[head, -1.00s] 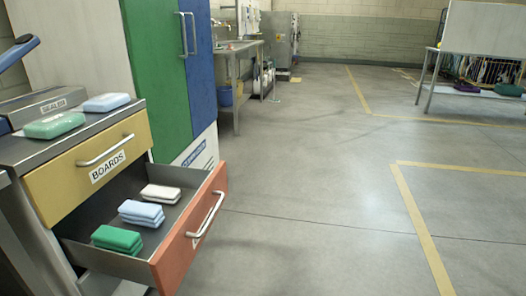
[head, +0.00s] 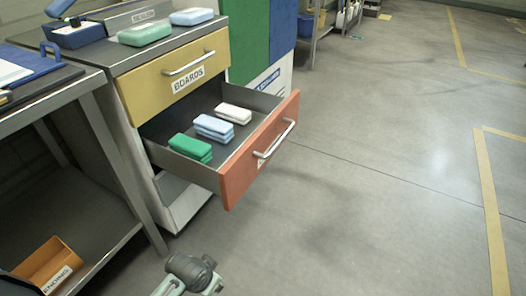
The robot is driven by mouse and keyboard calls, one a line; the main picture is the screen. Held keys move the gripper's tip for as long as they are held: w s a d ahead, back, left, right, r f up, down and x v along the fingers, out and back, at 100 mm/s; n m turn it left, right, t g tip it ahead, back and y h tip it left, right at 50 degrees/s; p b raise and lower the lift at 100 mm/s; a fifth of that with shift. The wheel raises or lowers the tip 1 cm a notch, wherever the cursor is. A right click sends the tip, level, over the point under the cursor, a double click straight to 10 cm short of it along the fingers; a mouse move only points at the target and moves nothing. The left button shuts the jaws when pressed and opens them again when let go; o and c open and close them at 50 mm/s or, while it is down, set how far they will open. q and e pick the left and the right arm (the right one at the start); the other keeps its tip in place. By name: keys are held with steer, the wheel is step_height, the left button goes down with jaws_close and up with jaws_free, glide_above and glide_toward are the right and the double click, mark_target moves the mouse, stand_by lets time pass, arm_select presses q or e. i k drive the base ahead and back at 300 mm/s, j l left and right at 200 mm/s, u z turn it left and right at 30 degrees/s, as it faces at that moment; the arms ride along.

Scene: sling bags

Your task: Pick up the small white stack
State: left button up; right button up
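The small white stack (head: 234,113) lies in the open drawer with the orange-red front (head: 262,150), nearest the drawer's far side. It looks like flat white pieces lying one on another. A light blue stack (head: 214,127) and a green stack (head: 190,148) lie beside it in the same drawer, in a row toward the near side. A grey part of one of my arms shows at the bottom edge, below and well apart from the drawer. No gripper fingers show in the head view.
A shut yellow drawer (head: 210,68) labelled BOARDS is above the open one. Green and light blue packs (head: 192,16) lie on the cabinet top. A metal table (head: 75,95) with an orange bin (head: 48,264) below stands at left. The floor (head: 370,180) on the right is clear.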

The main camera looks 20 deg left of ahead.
mark_target(233, 114)
steer(key=u, duration=0.8)
steer(key=i+l+u, duration=0.2)
steer(key=u, duration=0.15)
steer(key=i+l+u, duration=0.15)
steer(key=l+u, duration=0.2)
steer(key=i+l+u, duration=0.1)
steer(key=l+u, duration=0.2)
steer(key=i+l+u, duration=0.1)
steer(key=l+u, duration=0.15)
steer(key=l, duration=0.3)
steer(key=i+l+u, duration=0.2)
steer(key=l, duration=0.35)
steer(key=l+u, duration=0.15)
steer(key=l, duration=2.1)
steer(key=i+l, duration=0.15)
steer(key=l, duration=0.95)
steer(key=j, duration=0.5)
steer(key=k+z, duration=0.05)
